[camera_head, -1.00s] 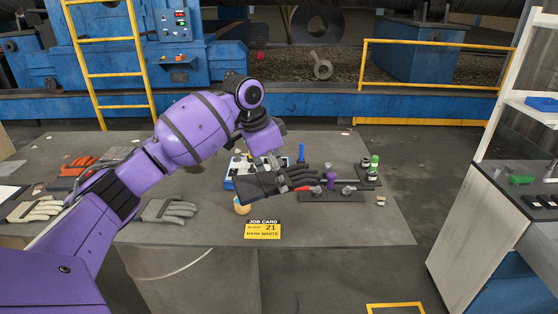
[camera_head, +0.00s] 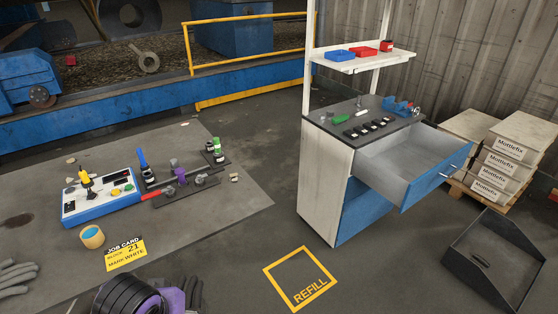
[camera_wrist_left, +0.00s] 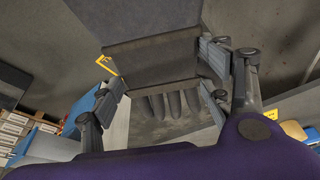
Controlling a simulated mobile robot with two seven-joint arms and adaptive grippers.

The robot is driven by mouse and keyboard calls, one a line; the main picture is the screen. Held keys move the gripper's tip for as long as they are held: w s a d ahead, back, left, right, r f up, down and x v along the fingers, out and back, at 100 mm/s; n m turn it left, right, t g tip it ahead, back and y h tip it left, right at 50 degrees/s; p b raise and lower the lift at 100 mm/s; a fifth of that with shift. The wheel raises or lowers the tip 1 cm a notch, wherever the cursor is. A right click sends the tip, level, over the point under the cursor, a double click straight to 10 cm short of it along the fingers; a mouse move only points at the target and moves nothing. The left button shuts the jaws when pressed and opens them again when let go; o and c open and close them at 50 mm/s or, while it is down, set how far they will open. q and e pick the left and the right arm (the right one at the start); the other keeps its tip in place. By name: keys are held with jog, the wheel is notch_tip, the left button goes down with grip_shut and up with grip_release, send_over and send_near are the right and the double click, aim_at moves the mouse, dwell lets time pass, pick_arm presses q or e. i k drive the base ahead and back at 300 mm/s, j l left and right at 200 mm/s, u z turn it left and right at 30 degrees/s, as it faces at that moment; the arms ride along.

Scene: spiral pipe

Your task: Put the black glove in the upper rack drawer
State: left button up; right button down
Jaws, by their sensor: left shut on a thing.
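The black glove (camera_wrist_left: 150,62) is clamped between the fingers of my left gripper (camera_wrist_left: 160,76) in the left wrist view; its cuff spans the jaws and its fingers hang on the lower side. In the head view only part of my left wrist shows at the bottom edge; the jaws are mostly cut off there. The rack (camera_head: 325,170) stands right of centre. Its upper drawer (camera_head: 435,182) is pulled open, with a pale interior that looks empty. The glove is well apart from the drawer, to its lower left. My right gripper is not in view.
The worktable (camera_head: 235,200) holds a blue-white device (camera_head: 100,198), tools and a job card (camera_head: 125,253). A grey glove (camera_head: 14,278) lies at its left. Floor between table and rack is clear, with a yellow REFILL square (camera_head: 300,278). A dark bin (camera_head: 495,255) and stacked boxes (camera_head: 512,155) stand right.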

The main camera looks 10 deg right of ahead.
aim_at(416, 163)
jog(key=i+l, duration=0.3)
jog(key=l, duration=0.3)
jog(key=i+l, duration=0.25)
jog(key=l, duration=0.3)
jog(key=i+l+z, duration=0.1)
jog(key=i+l, duration=0.2)
jog(key=l, duration=0.3)
jog(key=i+l, duration=0.25)
jog(key=l, duration=0.3)
jog(key=i+l, duration=0.3)
jog(key=l, duration=0.25)
jog(key=i+l+z, duration=0.1)
jog(key=i+l, duration=0.2)
jog(key=l, duration=0.3)
jog(key=i+l, duration=0.35)
jog(key=l, duration=0.15)
jog(key=i+l, duration=0.3)
jog(key=l, duration=0.25)
jog(key=l+z, duration=0.05)
